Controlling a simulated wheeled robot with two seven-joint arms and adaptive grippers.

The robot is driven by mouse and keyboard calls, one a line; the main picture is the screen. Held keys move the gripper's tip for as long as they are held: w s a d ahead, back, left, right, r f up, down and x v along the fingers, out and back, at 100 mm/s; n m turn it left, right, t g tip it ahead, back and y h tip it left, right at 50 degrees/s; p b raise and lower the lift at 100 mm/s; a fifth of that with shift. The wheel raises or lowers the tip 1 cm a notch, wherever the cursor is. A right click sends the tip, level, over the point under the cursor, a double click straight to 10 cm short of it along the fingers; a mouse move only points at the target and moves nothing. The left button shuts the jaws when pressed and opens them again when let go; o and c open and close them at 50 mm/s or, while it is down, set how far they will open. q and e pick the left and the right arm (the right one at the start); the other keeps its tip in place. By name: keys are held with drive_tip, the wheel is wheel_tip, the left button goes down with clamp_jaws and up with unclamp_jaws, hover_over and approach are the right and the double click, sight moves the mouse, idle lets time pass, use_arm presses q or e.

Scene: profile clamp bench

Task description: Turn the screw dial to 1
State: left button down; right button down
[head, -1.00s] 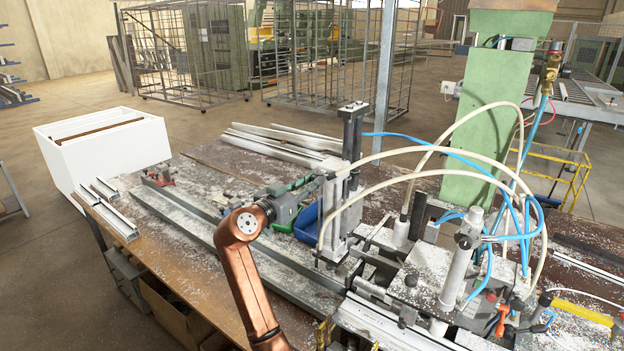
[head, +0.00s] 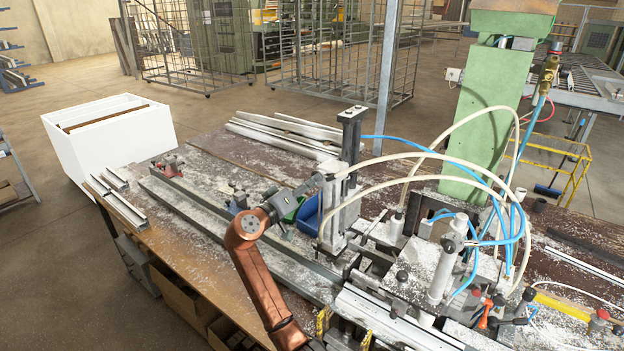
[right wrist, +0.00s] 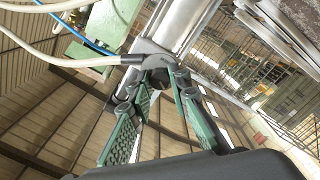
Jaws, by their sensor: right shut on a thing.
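The screw dial (right wrist: 157,75) is a small dark round part at the end of a grey fitting on the clamp column in the right wrist view. Its markings cannot be read. My right gripper (right wrist: 156,88) has its green-padded fingers closing around it, and they hide much of it. In the head view my right gripper (head: 312,186) reaches up to the left side of the upright metal clamp column (head: 347,180); the dial is too small to make out there. My left gripper is not in view.
Pale hoses (head: 415,160) and blue hoses arch over the clamp bench right of the column. Long metal profiles (head: 215,225) lie along the bench (head: 165,235). A white box (head: 110,140) stands at the left.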

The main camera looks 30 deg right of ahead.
drive_tip(key=shift+a+r+n, duration=0.1)
drive_tip(key=shift+r+n, duration=0.05)
drive_tip(key=shift+n, duration=0.25)
drive_tip(key=c, duration=1.8)
unclamp_jaws()
drive_tip(key=v, duration=1.2)
